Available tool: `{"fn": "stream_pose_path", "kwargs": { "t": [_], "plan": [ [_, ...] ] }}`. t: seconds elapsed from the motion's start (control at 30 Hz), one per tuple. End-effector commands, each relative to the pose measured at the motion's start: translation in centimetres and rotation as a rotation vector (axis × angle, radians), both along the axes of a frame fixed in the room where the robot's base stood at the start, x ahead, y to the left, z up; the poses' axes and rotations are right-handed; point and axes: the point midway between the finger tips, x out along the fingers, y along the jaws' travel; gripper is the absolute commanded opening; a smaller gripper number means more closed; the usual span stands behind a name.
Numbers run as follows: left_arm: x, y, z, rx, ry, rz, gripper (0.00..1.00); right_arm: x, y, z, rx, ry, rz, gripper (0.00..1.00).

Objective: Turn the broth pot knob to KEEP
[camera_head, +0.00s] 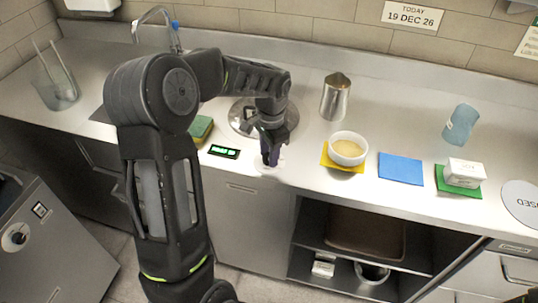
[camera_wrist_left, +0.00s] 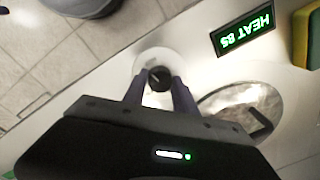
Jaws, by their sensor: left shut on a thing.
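The broth pot knob (camera_wrist_left: 159,76) is a small dark round knob with a pale pointer line, on a white round dial plate (camera_wrist_left: 148,58). In the head view the plate (camera_head: 266,171) shows at the counter's front edge, and the knob is hidden by my left gripper (camera_head: 271,157). In the wrist view my left gripper (camera_wrist_left: 160,88) has its two purple fingers closed on the knob from both sides. The dial's markings cannot be read. The display (camera_wrist_left: 244,32) reads HEAT 85 in green; it also shows in the head view (camera_head: 224,152).
The round steel pot lid (camera_head: 239,112) is set in the counter behind the gripper. A green-and-yellow sponge (camera_head: 201,128) lies left of it. A bowl (camera_head: 348,149) on a yellow mat and a steel jug (camera_head: 335,97) stand to the right. A blue mat (camera_head: 400,169) is empty.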

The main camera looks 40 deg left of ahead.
Motion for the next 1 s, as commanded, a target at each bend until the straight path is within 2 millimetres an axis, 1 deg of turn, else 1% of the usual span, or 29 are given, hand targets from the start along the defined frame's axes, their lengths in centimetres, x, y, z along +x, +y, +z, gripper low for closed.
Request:
{"fn": "stream_pose_path", "kwargs": {
  "t": [0.03,0.4,1.0],
  "plan": [
    [0.1,0.0,-0.1,0.003,-0.004,0.035,0.00,0.0,0.0,-0.4,0.001,-0.001,0.001,0.00],
    [0.2,0.0,-0.1,0.002,-0.004,0.379,0.00,0.2,0.1,-1.7,0.005,-0.007,0.002,0.00],
    [0.3,0.0,0.1,0.001,-0.004,0.949,0.00,0.4,0.2,-2.6,0.007,-0.011,0.003,0.00]
  ]
}}
